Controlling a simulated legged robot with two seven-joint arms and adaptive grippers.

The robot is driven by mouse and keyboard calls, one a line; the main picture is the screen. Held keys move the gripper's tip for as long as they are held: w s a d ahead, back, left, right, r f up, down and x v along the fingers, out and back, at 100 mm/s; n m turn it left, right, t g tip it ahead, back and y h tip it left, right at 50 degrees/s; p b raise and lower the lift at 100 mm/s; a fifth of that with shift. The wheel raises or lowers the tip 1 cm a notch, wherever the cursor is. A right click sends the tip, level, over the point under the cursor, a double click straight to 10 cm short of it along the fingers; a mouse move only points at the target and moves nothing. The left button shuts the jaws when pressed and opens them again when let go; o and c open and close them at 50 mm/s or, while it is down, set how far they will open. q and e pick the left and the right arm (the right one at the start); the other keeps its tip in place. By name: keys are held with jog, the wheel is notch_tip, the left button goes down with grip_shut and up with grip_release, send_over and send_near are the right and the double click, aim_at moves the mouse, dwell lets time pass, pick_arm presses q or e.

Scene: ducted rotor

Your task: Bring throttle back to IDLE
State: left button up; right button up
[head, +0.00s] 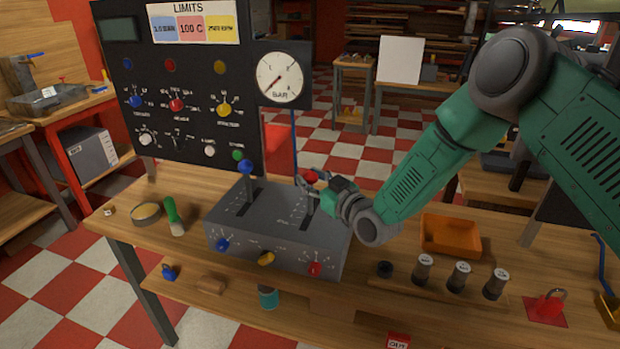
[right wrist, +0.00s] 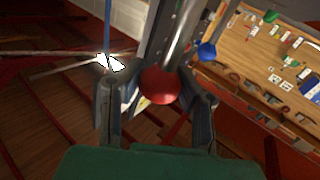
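A grey control box (head: 275,235) stands on the wooden bench with two slotted levers on top. The left lever has a blue knob (head: 246,167); the right lever has a red knob (head: 311,177). I cannot read which lever is the throttle or the marks beside the slots. My right gripper (head: 308,184) is at the red knob, coming in from the right. In the right wrist view the red knob (right wrist: 160,85) lies between the two open fingers (right wrist: 158,92), with gaps on both sides. My left gripper is not in view.
A black panel (head: 180,90) with dials, coloured knobs and a gauge (head: 280,77) rises behind the box. Small knobs line the box's front. An orange tray (head: 450,235) and several capped jars (head: 459,276) are to the right; a green-handled brush (head: 173,215) is left.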

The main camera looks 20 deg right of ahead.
grip_shut()
jog(key=shift+a, duration=0.1)
jog(key=shift+s, duration=0.15)
